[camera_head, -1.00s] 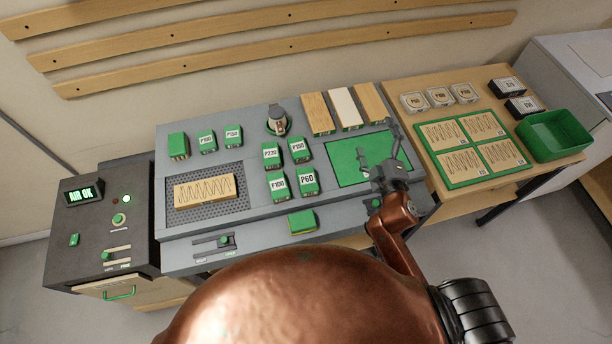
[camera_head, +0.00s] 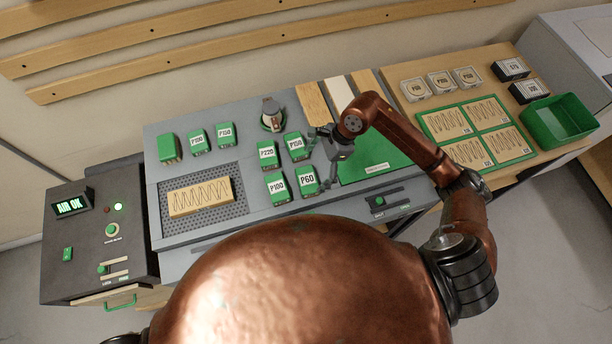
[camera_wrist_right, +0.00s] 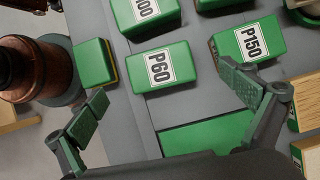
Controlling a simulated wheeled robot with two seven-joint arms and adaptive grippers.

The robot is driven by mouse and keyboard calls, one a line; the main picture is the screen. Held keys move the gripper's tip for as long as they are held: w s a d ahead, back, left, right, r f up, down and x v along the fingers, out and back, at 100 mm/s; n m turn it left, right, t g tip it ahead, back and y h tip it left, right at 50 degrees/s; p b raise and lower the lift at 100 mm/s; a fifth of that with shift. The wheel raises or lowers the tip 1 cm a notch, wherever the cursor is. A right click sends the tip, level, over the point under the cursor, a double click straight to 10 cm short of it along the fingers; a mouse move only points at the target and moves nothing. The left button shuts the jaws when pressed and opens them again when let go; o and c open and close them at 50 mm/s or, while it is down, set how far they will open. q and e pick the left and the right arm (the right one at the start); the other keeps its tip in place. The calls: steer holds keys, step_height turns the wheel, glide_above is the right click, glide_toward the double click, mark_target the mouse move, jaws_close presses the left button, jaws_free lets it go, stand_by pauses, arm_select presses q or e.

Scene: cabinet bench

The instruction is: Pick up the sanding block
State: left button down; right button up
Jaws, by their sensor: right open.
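Several green blocks with white grit labels stand on the grey bench: P60 (camera_head: 307,181), P100 (camera_head: 276,186), P150 (camera_head: 295,146) and P220 (camera_head: 267,155). A plain green block with a yellow edge (camera_wrist_right: 95,63) shows in the right wrist view beside P60; in the head view my copper body hides it. Which one is the sanding block I cannot tell for sure. My right gripper (camera_head: 319,160) is open and empty over the bench, close to P60 and P150. In the wrist view its fingers (camera_wrist_right: 165,100) are spread, with P60 (camera_wrist_right: 160,66) beyond them. My left gripper is not in view.
A wood piece (camera_head: 200,196) lies on the perforated plate at left. A sander-like tool (camera_head: 271,115) stands at the back. A green mat (camera_head: 372,165) lies right of my gripper. Further right are sanding sheets (camera_head: 488,130) and a green bin (camera_head: 560,122).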

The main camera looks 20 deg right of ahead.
mark_target(308, 179)
steer(key=shift+d+f, duration=0.3)
steer(key=shift+f, duration=0.1)
steer(key=p+x, duration=0.1)
steer(key=x, duration=0.6)
steer(key=shift+s+a+f, duration=0.1)
steer(key=shift+c, duration=0.6)
steer(key=c, duration=1.3)
